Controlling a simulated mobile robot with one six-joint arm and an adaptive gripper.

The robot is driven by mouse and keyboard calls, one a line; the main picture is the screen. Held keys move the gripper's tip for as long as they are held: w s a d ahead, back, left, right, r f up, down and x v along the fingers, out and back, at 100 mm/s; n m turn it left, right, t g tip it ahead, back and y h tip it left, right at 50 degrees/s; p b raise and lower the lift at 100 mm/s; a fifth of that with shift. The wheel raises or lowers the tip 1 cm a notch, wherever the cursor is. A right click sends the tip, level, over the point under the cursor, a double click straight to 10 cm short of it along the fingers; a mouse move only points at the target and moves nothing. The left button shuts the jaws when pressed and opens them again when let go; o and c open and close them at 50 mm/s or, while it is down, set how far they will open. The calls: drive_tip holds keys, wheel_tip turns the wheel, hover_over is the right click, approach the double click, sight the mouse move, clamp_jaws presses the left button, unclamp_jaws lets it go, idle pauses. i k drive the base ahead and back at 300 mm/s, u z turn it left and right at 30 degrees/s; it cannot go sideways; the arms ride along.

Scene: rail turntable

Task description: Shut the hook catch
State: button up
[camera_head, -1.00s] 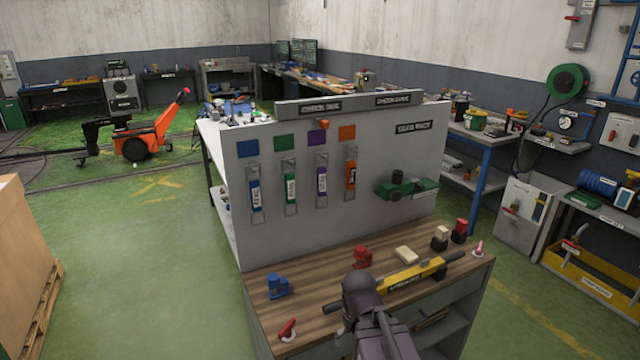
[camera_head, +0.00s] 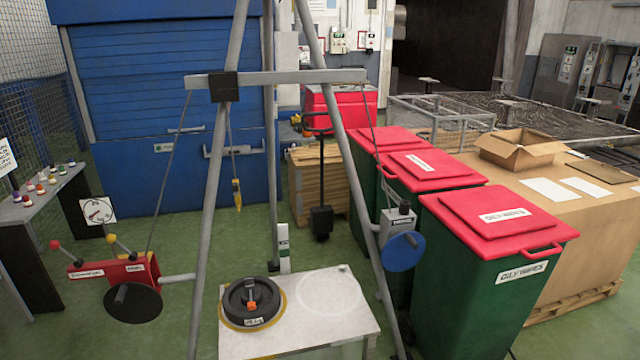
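A small yellow hook (camera_head: 237,195) hangs on a thin rope from a dark block (camera_head: 223,86) on the crossbar of a grey A-frame. It hangs clear of the table, in front of the blue shutter. The hook is small here, and I cannot tell whether its catch is open or shut. Below stands a light table (camera_head: 300,340) with a round black weight (camera_head: 246,318) on it, which has an orange-topped fitting (camera_head: 252,305) at its centre. My gripper is not in view.
The frame's grey legs (camera_head: 208,210) straddle the space around the table. A red winch unit (camera_head: 112,270) is at the left, a blue disc (camera_head: 402,252) at the right. Red-lidded green bins (camera_head: 480,290) fill the right side. Green floor (camera_head: 170,235) shows at the left.

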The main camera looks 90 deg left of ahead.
sight(235, 186)
drive_tip(key=u, duration=0.5)
drive_tip(key=k, duration=0.2)
drive_tip(key=u, duration=3.5)
drive_tip(key=k, duration=0.25)
drive_tip(key=z, duration=0.15)
